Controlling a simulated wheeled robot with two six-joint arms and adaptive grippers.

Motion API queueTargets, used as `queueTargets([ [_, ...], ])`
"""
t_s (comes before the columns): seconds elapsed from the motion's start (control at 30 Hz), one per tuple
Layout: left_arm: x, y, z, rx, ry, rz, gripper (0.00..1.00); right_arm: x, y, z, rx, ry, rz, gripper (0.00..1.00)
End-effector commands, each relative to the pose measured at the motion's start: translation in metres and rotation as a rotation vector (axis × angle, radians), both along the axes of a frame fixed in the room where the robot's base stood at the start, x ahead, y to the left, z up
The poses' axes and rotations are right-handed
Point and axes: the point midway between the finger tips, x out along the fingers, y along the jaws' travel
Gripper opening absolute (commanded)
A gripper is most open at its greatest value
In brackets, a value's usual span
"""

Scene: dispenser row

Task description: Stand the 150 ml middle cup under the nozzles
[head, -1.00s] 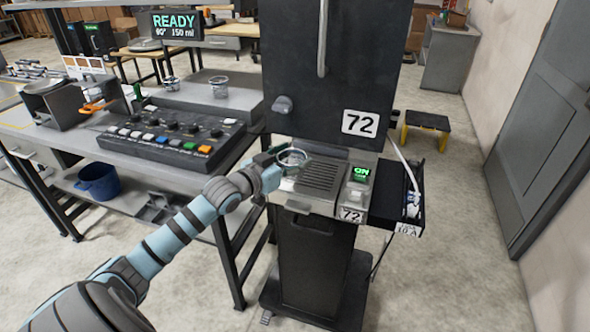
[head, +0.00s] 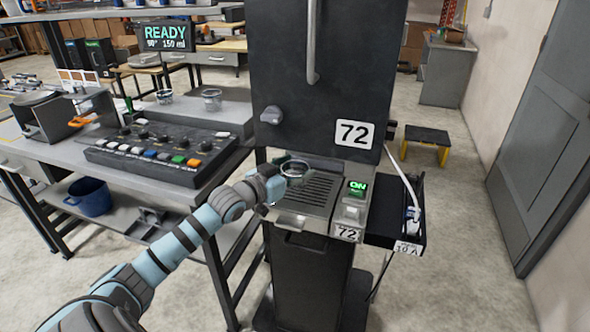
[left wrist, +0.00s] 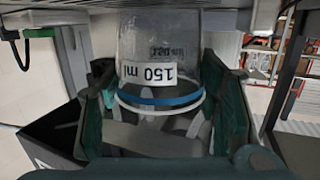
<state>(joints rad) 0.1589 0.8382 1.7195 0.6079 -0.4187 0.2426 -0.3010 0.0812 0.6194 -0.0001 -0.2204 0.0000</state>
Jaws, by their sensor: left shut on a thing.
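My left gripper (head: 277,182) is shut on a clear cup (head: 294,169), at the left rear part of the slotted drip tray (head: 318,188) of dispenser 72. In the left wrist view the cup (left wrist: 160,50) sits between the two dark fingers (left wrist: 165,125). Its label reads 150 ml, upside down in that picture, and a blue band runs around it. I cannot tell whether its base touches the tray. The nozzles are hidden from the head view by the dark front panel (head: 320,110). My right gripper is not in view.
Two other cups (head: 212,99) (head: 165,97) stand on the grey shelf at left. A button console (head: 160,150) lies before them. A green ON light (head: 357,187) is lit. A black side tray (head: 410,225) juts out right.

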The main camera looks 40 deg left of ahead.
Motion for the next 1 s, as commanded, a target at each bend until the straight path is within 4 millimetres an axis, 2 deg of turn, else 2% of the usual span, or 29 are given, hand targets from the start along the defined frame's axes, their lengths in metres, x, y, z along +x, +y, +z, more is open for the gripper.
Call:
queueTargets([
  [0.47,-0.0007,0.0009,-0.0104,-0.001,0.001,0.001,0.38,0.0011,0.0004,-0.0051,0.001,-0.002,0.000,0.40],
  [0.5,-0.0006,0.0009,-0.0097,-0.001,0.001,0.001,0.63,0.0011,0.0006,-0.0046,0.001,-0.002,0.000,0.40],
  [0.6,-0.0006,0.0009,-0.0095,-0.001,0.000,0.001,0.79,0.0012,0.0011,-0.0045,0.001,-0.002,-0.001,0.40],
  [1.0,-0.0005,0.0007,-0.0040,0.000,0.000,0.001,0.80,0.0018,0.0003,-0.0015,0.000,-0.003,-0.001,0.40],
])
